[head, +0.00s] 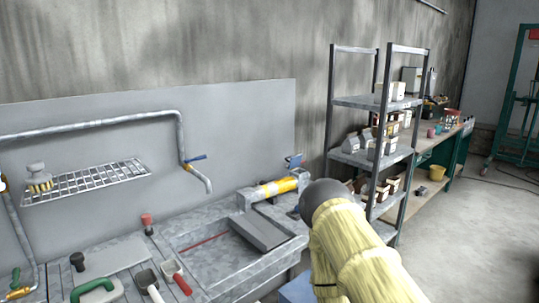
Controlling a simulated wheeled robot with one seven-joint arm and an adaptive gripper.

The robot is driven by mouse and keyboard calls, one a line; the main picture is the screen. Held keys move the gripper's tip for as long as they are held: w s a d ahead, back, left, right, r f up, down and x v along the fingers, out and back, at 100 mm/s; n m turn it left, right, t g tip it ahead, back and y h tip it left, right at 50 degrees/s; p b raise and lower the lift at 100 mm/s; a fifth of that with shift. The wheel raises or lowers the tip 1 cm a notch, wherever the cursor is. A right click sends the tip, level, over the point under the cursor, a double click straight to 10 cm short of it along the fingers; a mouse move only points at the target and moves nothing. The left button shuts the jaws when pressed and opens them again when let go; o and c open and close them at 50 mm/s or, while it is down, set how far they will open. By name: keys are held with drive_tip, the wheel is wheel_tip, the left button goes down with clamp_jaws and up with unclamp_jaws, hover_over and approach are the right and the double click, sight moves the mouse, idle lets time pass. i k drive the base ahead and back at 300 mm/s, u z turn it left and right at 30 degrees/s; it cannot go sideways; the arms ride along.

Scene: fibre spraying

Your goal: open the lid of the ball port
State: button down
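I cannot make out with certainty which part is the ball port or its lid. A yellow cylinder (276,188) lies in a grey metal mount at the back right of the grey metal bench (196,233). A small blue part (293,161) stands up just behind it. A flat dark grey slab (262,230) lies tilted over the bench's recessed basin, in front of the cylinder. My pale yellow sleeved arm with a dark rounded joint rises at the lower right, beside the bench's right end, and covers part of that area. My gripper is not visible.
A bent pipe with a blue-handled valve (195,159) hangs over the bench. A wire rack (88,183) holds a brush (38,179). Tools with green (96,291) and red (171,268) handles lie at front left. A shelf unit (372,103) stands right; open floor (473,225) lies beyond.

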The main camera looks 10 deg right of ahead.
sight(295, 160)
drive_tip(key=z, duration=0.75)
drive_tip(key=i, duration=1.35)
drive_tip(key=u, duration=0.6)
